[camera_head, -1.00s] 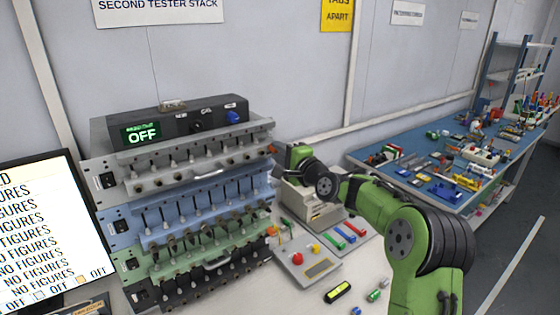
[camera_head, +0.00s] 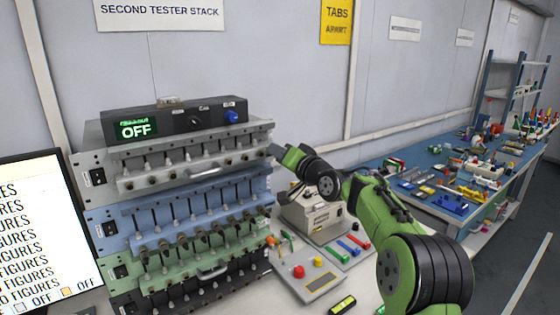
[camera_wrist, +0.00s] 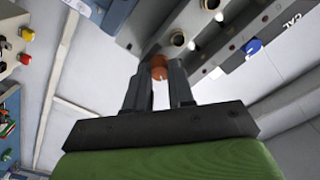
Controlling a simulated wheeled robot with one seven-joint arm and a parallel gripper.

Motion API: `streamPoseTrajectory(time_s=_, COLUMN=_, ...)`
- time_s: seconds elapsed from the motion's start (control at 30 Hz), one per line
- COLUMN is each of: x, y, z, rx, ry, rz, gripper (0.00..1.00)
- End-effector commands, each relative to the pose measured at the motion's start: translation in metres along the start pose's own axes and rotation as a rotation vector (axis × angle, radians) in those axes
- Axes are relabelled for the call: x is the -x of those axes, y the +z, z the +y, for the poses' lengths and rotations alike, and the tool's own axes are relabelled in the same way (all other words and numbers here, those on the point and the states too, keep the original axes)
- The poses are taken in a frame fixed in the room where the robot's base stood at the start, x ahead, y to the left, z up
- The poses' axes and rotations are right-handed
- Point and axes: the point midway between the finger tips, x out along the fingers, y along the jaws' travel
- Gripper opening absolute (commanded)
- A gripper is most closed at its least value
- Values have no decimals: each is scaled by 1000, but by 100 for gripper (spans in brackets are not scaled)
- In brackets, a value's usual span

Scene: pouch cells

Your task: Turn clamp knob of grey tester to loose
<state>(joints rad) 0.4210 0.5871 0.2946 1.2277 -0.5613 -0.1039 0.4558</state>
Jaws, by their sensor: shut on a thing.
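The grey tester (camera_head: 190,165) is the top drawer-like unit of the stack in the head view, with a row of clamps and a handle on its front. Its orange-red clamp knob (camera_wrist: 159,62) shows in the wrist view at the unit's side end. My gripper (camera_wrist: 160,76) is shut on this knob, one dark finger on each side. In the head view my gripper (camera_head: 273,151) reaches the right end of the grey tester from the right and hides the knob. I cannot tell the knob's turn angle.
Blue (camera_head: 108,228) and green (camera_head: 118,272) testers lie below. A panel with red and yellow buttons (camera_head: 312,281) and a beige device (camera_head: 312,215) stand right.

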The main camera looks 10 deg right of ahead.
Motion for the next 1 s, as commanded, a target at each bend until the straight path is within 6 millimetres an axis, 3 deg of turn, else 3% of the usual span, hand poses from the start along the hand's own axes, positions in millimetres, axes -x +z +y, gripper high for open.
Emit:
streamPoseTrajectory(time_s=0.43, x=0, y=2, z=1, rx=284, ry=1, rz=-3, gripper=0)
streamPoseTrajectory(time_s=1.0, x=0, y=1, z=1, rx=353, ry=1, rz=-4, gripper=0)
